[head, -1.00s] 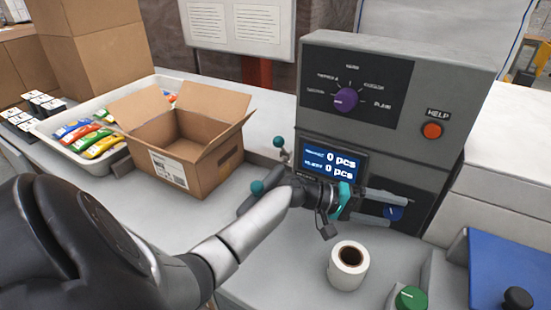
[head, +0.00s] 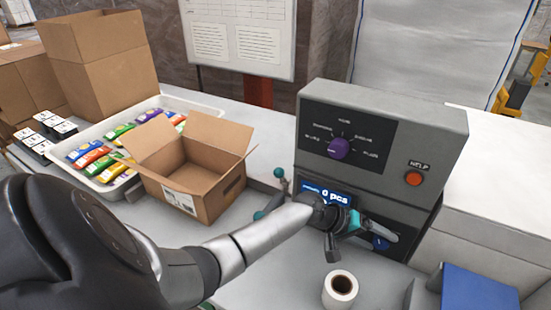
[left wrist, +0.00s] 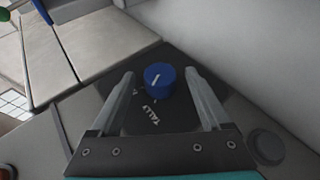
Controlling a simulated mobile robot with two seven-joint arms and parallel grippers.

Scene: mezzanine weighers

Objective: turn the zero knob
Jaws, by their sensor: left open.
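A blue knob (head: 380,243) sits low on the front of the grey console. In the left wrist view the blue knob (left wrist: 159,79) has a white pointer line, with the word TALLY and a partly hidden label beside it. I cannot read the word zero anywhere. My left gripper (head: 385,231) is at the knob. In the wrist view its open fingers (left wrist: 161,88) lie on either side of the knob, with gaps visible. A purple knob (head: 339,148) is on the upper dark panel, its surrounding labels too small to read surely. My right gripper is not in view.
A lit screen (head: 312,190) reading "0 pcs" is partly covered by my arm. A red HELP button (head: 413,179) is on the console. An open cardboard box (head: 215,198), a white tray (head: 207,101) with packets, and a label roll (head: 340,286) stand on the bench.

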